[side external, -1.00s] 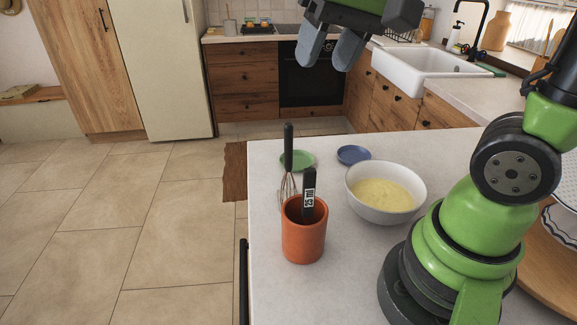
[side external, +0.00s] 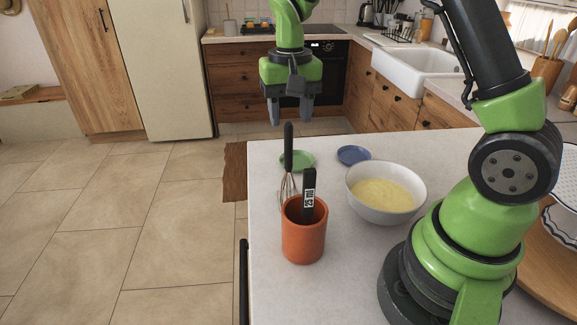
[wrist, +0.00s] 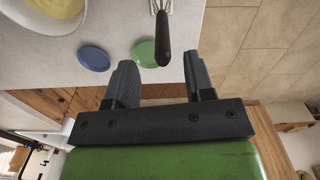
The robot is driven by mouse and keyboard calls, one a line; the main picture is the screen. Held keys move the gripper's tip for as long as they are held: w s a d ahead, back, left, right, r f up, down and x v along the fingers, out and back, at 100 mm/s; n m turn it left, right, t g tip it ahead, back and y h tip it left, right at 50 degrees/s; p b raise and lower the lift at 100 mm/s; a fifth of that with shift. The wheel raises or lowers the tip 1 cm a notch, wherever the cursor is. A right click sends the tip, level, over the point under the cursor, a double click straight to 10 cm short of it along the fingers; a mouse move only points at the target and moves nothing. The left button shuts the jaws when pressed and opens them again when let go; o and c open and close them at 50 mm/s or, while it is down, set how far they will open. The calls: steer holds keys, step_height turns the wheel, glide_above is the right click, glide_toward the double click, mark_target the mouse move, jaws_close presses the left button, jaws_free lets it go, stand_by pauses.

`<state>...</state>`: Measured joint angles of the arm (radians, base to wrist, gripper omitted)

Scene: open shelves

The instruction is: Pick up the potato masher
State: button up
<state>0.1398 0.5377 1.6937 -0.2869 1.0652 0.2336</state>
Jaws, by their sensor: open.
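A terracotta crock (side external: 303,240) stands near the counter's left edge. A black flat handle with a white label (side external: 309,190) rises from it; its lower end is hidden inside, so I cannot tell if it is the potato masher. My gripper (side external: 290,115) is open and empty, pointing down beyond the crock. In the wrist view the whisk's handle (wrist: 162,40) lies ahead of the open fingers (wrist: 158,68).
A white bowl of yellow mash (side external: 385,195) stands right of the crock. A green dish (side external: 298,160) and a blue dish (side external: 354,155) lie at the counter's far side. Bare counter (side external: 345,275) lies in front. A wooden board is at the right edge.

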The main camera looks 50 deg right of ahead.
mark_target(288, 123)
step_height(288, 123, down, 5)
steer(key=shift+w+a+r, duration=0.1)
steer(key=shift+a+r, duration=0.05)
steer(key=shift+r, duration=0.05)
steer(key=shift+c, duration=0.4)
jaws_close()
steer(key=shift+r, duration=0.15)
